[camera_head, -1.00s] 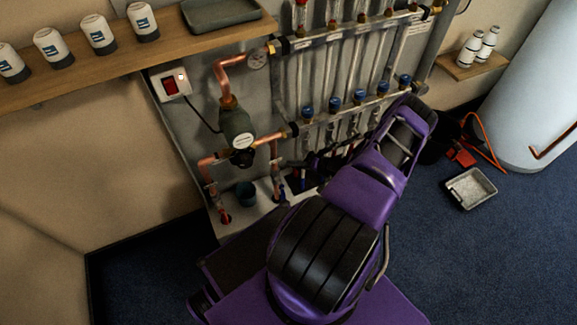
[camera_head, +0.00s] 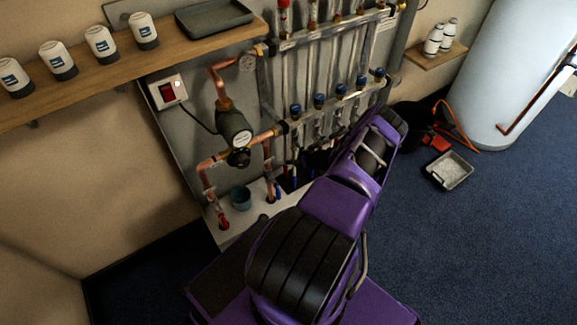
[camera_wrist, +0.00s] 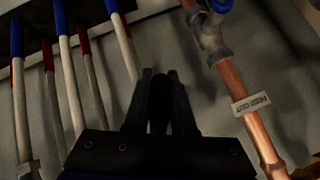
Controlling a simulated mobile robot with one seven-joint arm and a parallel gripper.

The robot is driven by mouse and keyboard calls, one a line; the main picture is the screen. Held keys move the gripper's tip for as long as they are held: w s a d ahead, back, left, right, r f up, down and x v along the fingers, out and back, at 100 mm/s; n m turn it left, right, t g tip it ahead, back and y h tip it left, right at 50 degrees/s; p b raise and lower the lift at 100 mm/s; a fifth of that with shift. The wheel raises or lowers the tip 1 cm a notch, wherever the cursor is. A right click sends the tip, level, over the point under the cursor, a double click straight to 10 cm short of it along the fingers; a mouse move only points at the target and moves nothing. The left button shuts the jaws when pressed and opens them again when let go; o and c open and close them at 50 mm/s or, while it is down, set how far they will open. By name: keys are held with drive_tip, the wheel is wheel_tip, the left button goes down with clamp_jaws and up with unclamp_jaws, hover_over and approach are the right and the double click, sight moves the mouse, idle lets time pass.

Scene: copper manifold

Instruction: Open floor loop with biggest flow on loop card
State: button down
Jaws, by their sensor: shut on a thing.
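The manifold's lower bar (camera_head: 335,103) carries several blue-capped valves (camera_head: 319,100) in a row in the head view. Its upper bar (camera_head: 325,32) carries red-topped flow gauges (camera_head: 284,6), partly cut off by the top edge; their readings are too small to tell. My gripper (camera_wrist: 160,76) is seen in the wrist view, shut on a dark thing (camera_wrist: 160,100) whose kind I cannot tell. White loop pipes (camera_wrist: 73,75) with blue and red ends lie to its left, apparently beyond it. In the head view my arm hides the gripper. I cannot make out a loop card.
A copper pipe (camera_wrist: 232,85) with a tag and blue-handled valve stands right of my gripper. The pump (camera_head: 233,125) and red switch (camera_head: 168,91) are left of the manifold. A grey tray (camera_head: 449,170), tool bag and white cylinder (camera_head: 500,70) are right.

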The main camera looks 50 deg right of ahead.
drive_tip(key=shift+s+d+f, duration=0.1)
drive_tip(key=shift+s+d, duration=0.05)
drive_tip(key=shift+d, duration=0.05)
idle(0.6)
drive_tip(key=c, duration=0.8)
unclamp_jaws()
drive_tip(key=shift+o, duration=0.2)
drive_tip(key=p+v, duration=0.4)
drive_tip(key=v, duration=1.3)
drive_tip(key=shift+a+r, duration=0.3)
